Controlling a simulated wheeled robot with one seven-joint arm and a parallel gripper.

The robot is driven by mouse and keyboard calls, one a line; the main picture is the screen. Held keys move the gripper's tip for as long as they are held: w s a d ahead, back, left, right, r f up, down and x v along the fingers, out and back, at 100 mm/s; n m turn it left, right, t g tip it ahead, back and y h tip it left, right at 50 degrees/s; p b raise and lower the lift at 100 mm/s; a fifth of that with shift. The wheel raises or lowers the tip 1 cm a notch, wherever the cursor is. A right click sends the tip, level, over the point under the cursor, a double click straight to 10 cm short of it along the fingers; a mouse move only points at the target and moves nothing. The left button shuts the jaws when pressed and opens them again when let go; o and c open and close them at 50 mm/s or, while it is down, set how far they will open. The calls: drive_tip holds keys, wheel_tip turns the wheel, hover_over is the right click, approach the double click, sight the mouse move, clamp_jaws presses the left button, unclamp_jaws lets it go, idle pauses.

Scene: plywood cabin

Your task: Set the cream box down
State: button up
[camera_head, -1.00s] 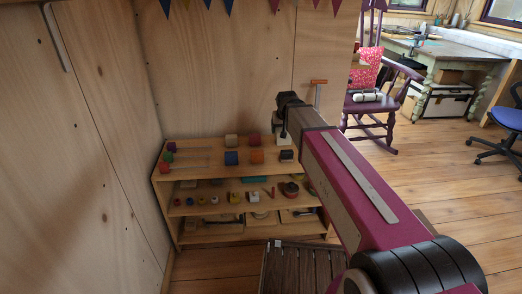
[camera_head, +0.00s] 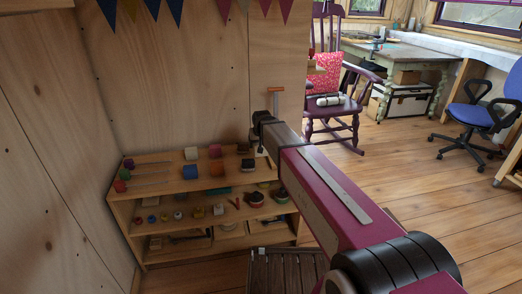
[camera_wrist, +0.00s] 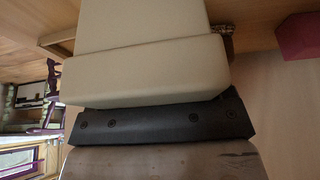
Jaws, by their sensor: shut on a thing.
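My gripper (camera_head: 263,128) is in front of the wooden shelf, near its right end, and its fingers are mostly hidden by my arm. In the wrist view the cream box (camera_wrist: 145,68) fills the upper middle, close against the dark bar of my gripper (camera_wrist: 160,122). My gripper is shut on the box. In the head view a small pale patch just below my gripper may be the box, but I cannot tell surely. Whether the box touches any surface is not clear.
A dark slatted stool or crate (camera_head: 285,272) stands in front. A purple rocking chair (camera_head: 334,112) is beyond. Open floor lies to the right.

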drive_tip(key=shift+f, duration=1.8)
drive_tip(key=shift+f, duration=0.55)
drive_tip(key=o, duration=1.5)
drive_tip(key=shift+f, duration=0.1)
drive_tip(key=shift+d, duration=0.15)
